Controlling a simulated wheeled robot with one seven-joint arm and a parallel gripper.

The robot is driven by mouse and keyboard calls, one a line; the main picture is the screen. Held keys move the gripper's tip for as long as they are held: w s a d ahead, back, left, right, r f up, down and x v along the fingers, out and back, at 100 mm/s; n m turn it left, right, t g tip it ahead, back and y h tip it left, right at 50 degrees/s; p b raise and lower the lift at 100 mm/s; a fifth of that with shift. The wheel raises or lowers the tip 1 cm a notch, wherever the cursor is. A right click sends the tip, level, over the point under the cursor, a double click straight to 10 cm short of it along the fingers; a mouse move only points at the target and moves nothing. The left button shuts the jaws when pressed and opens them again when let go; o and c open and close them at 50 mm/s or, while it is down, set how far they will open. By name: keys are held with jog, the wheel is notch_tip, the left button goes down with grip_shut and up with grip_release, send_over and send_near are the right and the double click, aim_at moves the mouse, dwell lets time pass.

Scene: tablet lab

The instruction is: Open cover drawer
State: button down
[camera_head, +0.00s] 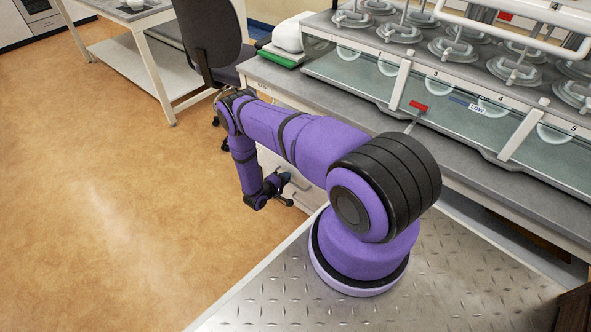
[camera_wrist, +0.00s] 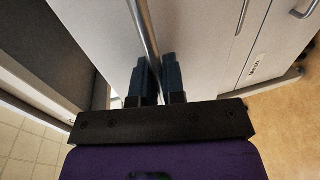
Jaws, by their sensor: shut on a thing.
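In the wrist view, my gripper (camera_wrist: 155,80) is shut on a slim metal bar handle (camera_wrist: 147,28), which runs between its two dark fingers. The handle lies in front of a white cabinet front (camera_wrist: 195,40). In the head view, my gripper (camera_head: 284,190) is low beside the white drawer unit (camera_head: 300,190) under the bench, partly hidden behind my purple arm. The drawer's label and how far it is open cannot be made out.
A second white front with a small label (camera_wrist: 257,66) and another metal handle (camera_wrist: 303,10) show at the right in the wrist view. A dark office chair (camera_head: 212,38) stands behind my arm. The bench (camera_head: 340,98) carries a glass-tank apparatus (camera_head: 440,105). Open floor (camera_head: 110,200) lies left.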

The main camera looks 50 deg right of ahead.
jog(key=f+v, duration=0.2)
jog(key=v, duration=0.8)
jog(key=a+f+v, duration=0.1)
jog(key=f+v, duration=0.1)
jog(key=v, duration=0.8)
jog(key=shift+a, duration=0.25)
jog(key=c, duration=1.2)
grip_release()
jog(key=shift+s, duration=0.1)
jog(key=shift+c, duration=0.2)
jog(key=v, duration=1)
jog(key=shift+a, duration=0.4)
jog(key=shift+s, duration=0.1)
